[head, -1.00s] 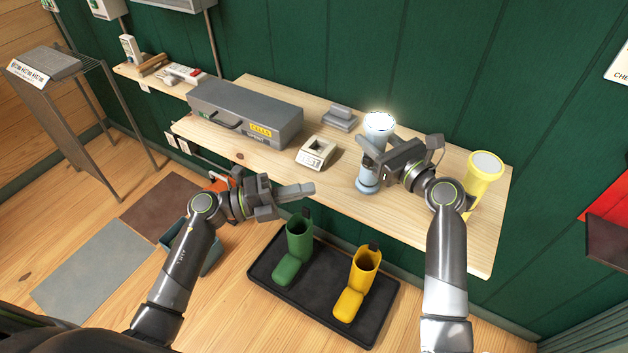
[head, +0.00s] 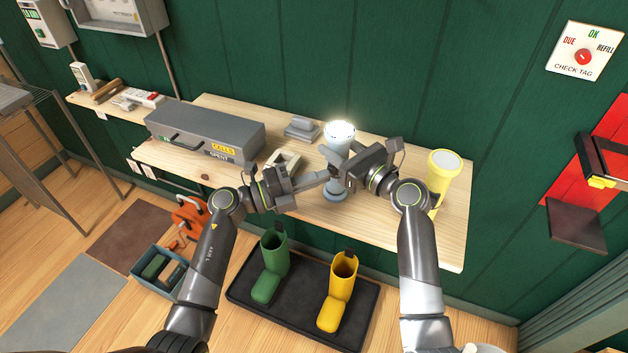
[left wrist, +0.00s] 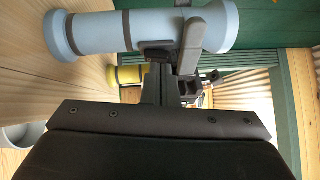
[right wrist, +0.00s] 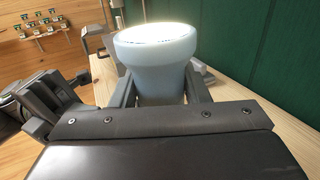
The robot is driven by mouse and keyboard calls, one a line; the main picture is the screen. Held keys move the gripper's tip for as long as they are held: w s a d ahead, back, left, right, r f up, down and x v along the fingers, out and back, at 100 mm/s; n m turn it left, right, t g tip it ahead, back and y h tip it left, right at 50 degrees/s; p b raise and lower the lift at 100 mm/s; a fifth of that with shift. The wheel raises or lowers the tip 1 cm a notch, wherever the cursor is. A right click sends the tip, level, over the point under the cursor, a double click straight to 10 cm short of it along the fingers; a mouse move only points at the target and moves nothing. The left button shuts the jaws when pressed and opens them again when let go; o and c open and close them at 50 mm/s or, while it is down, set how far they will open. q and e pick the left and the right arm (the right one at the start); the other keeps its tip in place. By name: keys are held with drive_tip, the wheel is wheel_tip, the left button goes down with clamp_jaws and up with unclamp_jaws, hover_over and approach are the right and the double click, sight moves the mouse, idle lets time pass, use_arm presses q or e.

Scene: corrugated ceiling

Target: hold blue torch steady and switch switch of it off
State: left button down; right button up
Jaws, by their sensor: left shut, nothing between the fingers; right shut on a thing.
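The light blue torch (head: 340,134) stands upright on the wooden bench, its top glowing white. My right gripper (head: 341,168) is shut around its body from the right. The right wrist view shows the torch (right wrist: 157,65) between the two fingers. My left gripper (head: 326,177) is shut and empty, its tips at the torch's left side.
A yellow torch (head: 443,172) stands to the right on the bench (head: 440,235). A grey case (head: 205,128), a small pale block (head: 284,160) and a grey holder (head: 302,128) are to the left. Boots stand on a black tray (head: 290,330) below.

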use_arm(q)
drive_tip(key=shift+w+d+r, duration=0.15)
drive_tip(key=shift+w+r, duration=0.15)
drive_tip(key=shift+w, duration=0.1)
drive_tip(key=shift+w+r, duration=0.15)
drive_tip(key=shift+r, duration=0.15)
use_arm(e)
drive_tip(key=shift+a+f, duration=0.1)
drive_tip(key=shift+f, duration=0.05)
use_arm(q)
drive_tip(key=s+a+r, duration=0.1)
drive_tip(key=s+a, duration=0.7)
drive_tip(key=a, duration=0.2)
drive_tip(key=shift+a, duration=0.35)
